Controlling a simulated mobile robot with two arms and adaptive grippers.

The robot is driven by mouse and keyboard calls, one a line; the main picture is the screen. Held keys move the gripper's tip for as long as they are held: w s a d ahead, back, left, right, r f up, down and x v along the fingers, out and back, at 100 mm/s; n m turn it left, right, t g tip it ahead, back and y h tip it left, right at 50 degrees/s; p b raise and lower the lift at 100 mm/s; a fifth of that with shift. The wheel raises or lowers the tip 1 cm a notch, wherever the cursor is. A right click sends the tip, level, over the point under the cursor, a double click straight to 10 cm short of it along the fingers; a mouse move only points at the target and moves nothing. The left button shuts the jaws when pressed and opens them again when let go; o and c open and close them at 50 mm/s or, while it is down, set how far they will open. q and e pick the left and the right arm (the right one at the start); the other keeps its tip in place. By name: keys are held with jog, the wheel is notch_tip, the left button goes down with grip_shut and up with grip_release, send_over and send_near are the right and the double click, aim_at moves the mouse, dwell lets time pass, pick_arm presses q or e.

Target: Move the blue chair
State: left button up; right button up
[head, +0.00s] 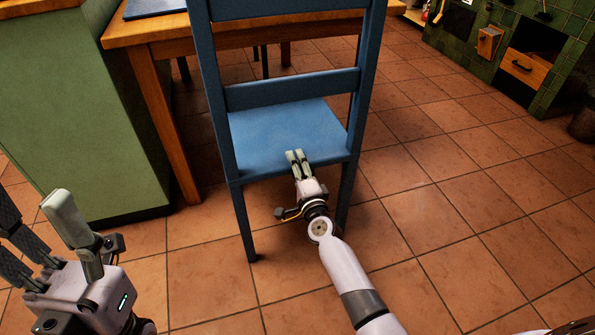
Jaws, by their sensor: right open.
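The blue chair (280,130) stands upright on the tiled floor with its back towards me, facing the wooden table. Its backrest top is cut off by the upper picture edge. My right gripper (295,155) is open at the near edge of the seat, between the two back posts and below the lower back rail. Its fingertips overlap the seat in the picture; I cannot tell whether they touch it. My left gripper (32,212) is open and empty at the lower left, apart from the chair.
The wooden table (150,32) stands just behind the chair, its leg close to the left. A green cabinet (95,110) blocks the left. A green tiled hearth (470,40) is at the upper right. Tiled floor is clear right of the chair.

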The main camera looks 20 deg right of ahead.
grip_shut()
dwell(0.7)
jog(key=shift+f, duration=0.1)
